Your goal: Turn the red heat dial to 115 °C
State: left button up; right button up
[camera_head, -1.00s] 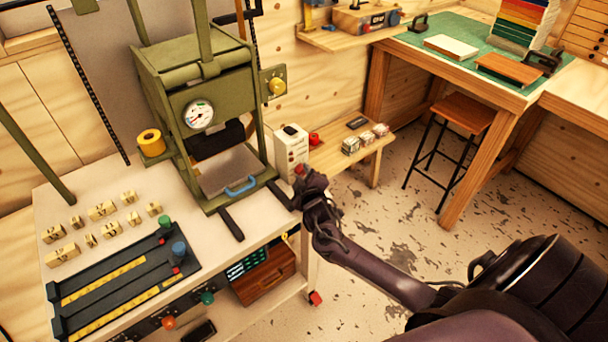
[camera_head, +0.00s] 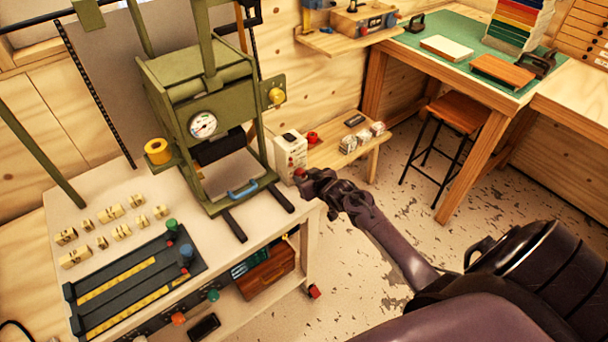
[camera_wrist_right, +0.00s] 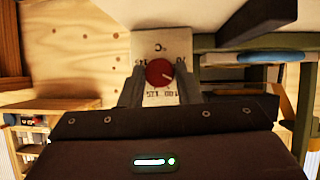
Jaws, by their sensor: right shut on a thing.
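The red heat dial (camera_wrist_right: 160,73) sits on the front of a small white control box (camera_head: 290,148) beside the green press. In the right wrist view the dial has a pale pointer mark toward the right, with partly hidden printed numbers around it. My right gripper (camera_head: 304,175) is at the front of the box, and its fingers stand on both sides of the dial, shut on it. In the head view the gripper hides most of the dial. My left gripper is not in view.
The green press (camera_head: 205,120) with a gauge stands left of the box. A blue handle (camera_head: 243,190) is at its front. Brass type pieces (camera_head: 110,212) and a dark composing rack (camera_head: 135,280) lie on the bench. A low wooden shelf (camera_head: 335,150) is behind the box.

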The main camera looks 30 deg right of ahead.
jog(key=shift+d+m+y, duration=0.2)
jog(key=shift+m+y, duration=0.6)
jog(key=shift+m, duration=0.1)
jog(key=shift+d+m+y, duration=0.1)
jog(key=shift+m+y, duration=0.4)
jog(key=shift+y, duration=0.1)
jog(key=shift+d+f+m+y+b, duration=0.1)
jog(key=shift+f+m+y+b, duration=0.1)
jog(key=shift+m+y+b, duration=0.8)
jog(key=m+b, duration=0.1)
jog(key=m+y+b, duration=0.2)
jog(key=shift+d+f+t, duration=0.15)
jog(key=shift+f+t, duration=0.1)
jog(key=shift+t, duration=0.05)
jog(key=m+y+b, duration=0.1)
jog(key=m+b, duration=0.1)
jog(key=b, duration=0.1)
jog(key=shift+t+y, duration=0.4)
jog(key=shift+m+y+b, duration=0.4)
jog(key=shift+m+b, duration=0.5)
jog(key=shift+t, duration=0.3)
jog(key=shift+r, duration=0.1)
